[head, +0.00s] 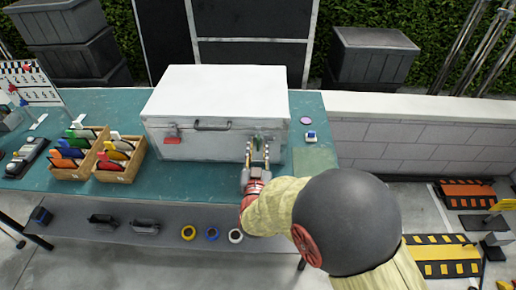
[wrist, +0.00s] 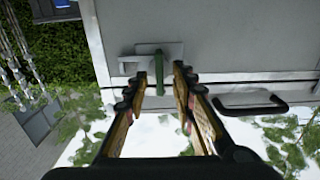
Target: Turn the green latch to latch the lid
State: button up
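A white box (head: 215,95) with its lid down stands on the teal table. The green latch (head: 257,139) is on the right part of its front. In the wrist view the green latch (wrist: 158,66) is a short bar on a pale metal plate (wrist: 135,62), crosswise to the lid seam. My gripper (head: 258,149) is open in front of the latch. In the wrist view, my gripper (wrist: 160,75) has one fingertip on each side of the latch, with gaps visible. I cannot tell whether the tips reach past its end. A red latch (head: 172,133) is on the box's left front.
A black handle (head: 212,126) sticks out from the box's front, beside my gripper in the wrist view (wrist: 250,104). Wooden bins (head: 122,170) with colored items stand left on the table. A lower shelf (head: 165,233) holds tape rolls. A purple disc (head: 305,121) lies right of the box.

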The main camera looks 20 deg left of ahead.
jog(key=shift+c, duration=0.2)
grip_shut()
jog(key=shift+n, duration=0.3)
dwell(0.3)
jog(key=n+p, duration=0.2)
jog(key=n, duration=0.3)
jog(key=n+p, duration=0.3)
jog(key=n, duration=0.3)
jog(key=n+p, duration=0.2)
jog(key=n, duration=0.4)
jog(key=shift+s+a+f, duration=0.1)
jog(key=shift+a+f, duration=0.15)
jog(key=shift+f, duration=0.05)
jog(key=shift+n+p, duration=0.3)
